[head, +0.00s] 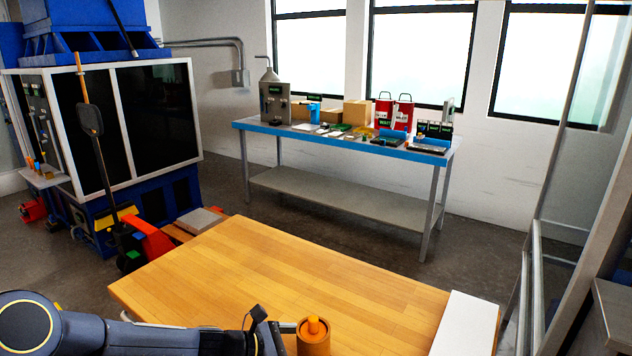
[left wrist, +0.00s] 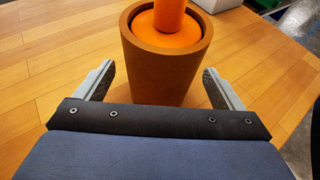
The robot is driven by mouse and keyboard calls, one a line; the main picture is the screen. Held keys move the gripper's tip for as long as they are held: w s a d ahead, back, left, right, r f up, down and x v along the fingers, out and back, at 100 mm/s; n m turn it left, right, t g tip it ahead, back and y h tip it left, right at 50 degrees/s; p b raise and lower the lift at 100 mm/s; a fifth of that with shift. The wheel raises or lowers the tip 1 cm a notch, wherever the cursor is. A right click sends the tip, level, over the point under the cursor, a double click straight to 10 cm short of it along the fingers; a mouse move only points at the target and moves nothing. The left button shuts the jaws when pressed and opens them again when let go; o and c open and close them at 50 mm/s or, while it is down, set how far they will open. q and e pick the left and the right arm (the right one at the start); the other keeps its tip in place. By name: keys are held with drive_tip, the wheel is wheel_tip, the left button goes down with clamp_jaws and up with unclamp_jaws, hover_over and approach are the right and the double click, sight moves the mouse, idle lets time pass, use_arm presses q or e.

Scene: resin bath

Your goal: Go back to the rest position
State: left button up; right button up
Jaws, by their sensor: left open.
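My left gripper (head: 280,330) reaches in from the lower left of the head view, low over the near edge of the wooden table. In the left wrist view its two fingers (left wrist: 158,70) are spread apart. A brown cup (left wrist: 165,80) stands upright in front of them, with a visible gap to each finger. An orange piece with a round post (left wrist: 172,20) sits inside the cup. The same cup (head: 314,347) shows at the bottom of the head view, its lower part cut off. My right gripper is not in view.
The wooden table (head: 290,265) is mostly bare, with a white panel (head: 465,325) at its right end. A blue-edged bench (head: 335,145) with boxes and bags stands at the back. A glazed machine (head: 150,105) and a red pallet jack (head: 152,242) are at left, a framed partition (head: 570,180) at right.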

use_arm(q)
drive_tip(key=v, duration=0.9)
drive_tip(key=shift+s+a, duration=0.1)
drive_tip(key=shift+s+a+r, duration=0.15)
drive_tip(key=shift+s+r, duration=0.05)
drive_tip(key=shift+r, duration=0.05)
drive_tip(key=s+a+r+m+y, duration=0.2)
drive_tip(key=s+a+m+y, duration=0.1)
drive_tip(key=s+m, duration=0.3)
drive_tip(key=s+a+r+m+y+p, duration=0.1)
drive_tip(key=s+a+r+m+y, duration=0.2)
drive_tip(key=s+m, duration=0.4)
drive_tip(key=s+a+r+m+t+y+p, duration=0.1)
drive_tip(key=s+a+r+m+y, duration=0.1)
drive_tip(key=s+m, duration=0.5)
drive_tip(key=s+a+y, duration=0.1)
drive_tip(key=s+a, duration=0.1)
drive_tip(key=s, duration=0.2)
drive_tip(key=shift+s+r, duration=0.15)
drive_tip(key=shift+s, duration=0.1)
